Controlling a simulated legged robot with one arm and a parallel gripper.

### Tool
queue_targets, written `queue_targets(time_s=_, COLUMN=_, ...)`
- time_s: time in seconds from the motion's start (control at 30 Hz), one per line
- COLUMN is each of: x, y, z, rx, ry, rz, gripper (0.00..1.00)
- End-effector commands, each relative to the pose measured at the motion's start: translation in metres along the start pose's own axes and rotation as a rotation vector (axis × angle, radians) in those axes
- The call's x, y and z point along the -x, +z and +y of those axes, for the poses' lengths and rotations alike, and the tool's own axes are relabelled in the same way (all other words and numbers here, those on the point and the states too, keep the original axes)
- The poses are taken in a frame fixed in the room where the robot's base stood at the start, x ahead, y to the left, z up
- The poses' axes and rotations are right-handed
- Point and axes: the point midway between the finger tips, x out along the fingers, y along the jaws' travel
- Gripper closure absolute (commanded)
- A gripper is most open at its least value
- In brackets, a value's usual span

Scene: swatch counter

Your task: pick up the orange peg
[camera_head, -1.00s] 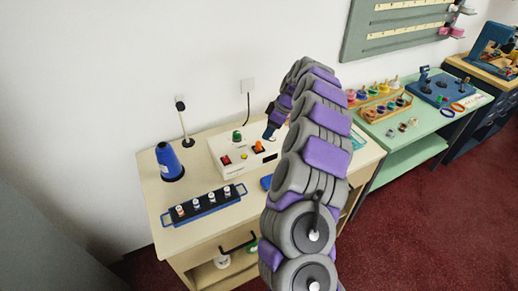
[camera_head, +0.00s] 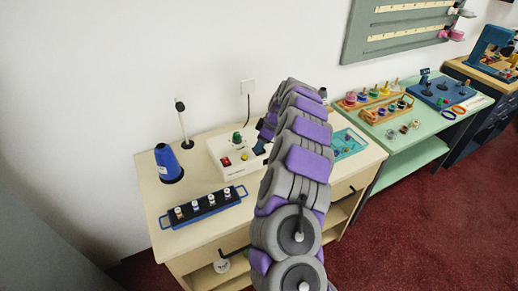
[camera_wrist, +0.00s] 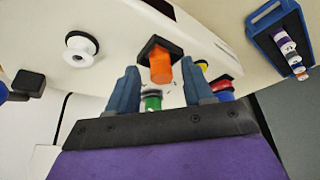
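The orange peg (camera_wrist: 160,69) shows in the wrist view beside a dark square piece, between my gripper's fingers. My gripper (camera_wrist: 159,82) is open, with a finger on each side of the peg and a visible gap on both sides. In the head view my gripper (camera_head: 260,148) is at the right part of a white box (camera_head: 218,148), and the peg is hidden there behind my gripper and arm.
Green (camera_head: 237,137), red (camera_head: 226,161) and yellow (camera_head: 244,157) pieces stand close by on the box. A blue cone (camera_head: 168,162) and a blue rack (camera_head: 206,206) of small vials share the beige counter (camera_head: 187,235). A green table (camera_head: 408,153) stands at right.

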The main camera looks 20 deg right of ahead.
Motion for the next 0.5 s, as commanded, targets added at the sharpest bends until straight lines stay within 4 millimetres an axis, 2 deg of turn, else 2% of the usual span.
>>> queue_targets(time_s=0.07, x=-0.0001, y=-0.0002, z=-0.0001, rx=0.0, ry=0.0, rz=0.0, gripper=0.57)
queue_targets(time_s=0.5, x=0.0, y=0.0004, z=0.0003, rx=0.0, ry=0.0, rz=0.0, gripper=0.99)
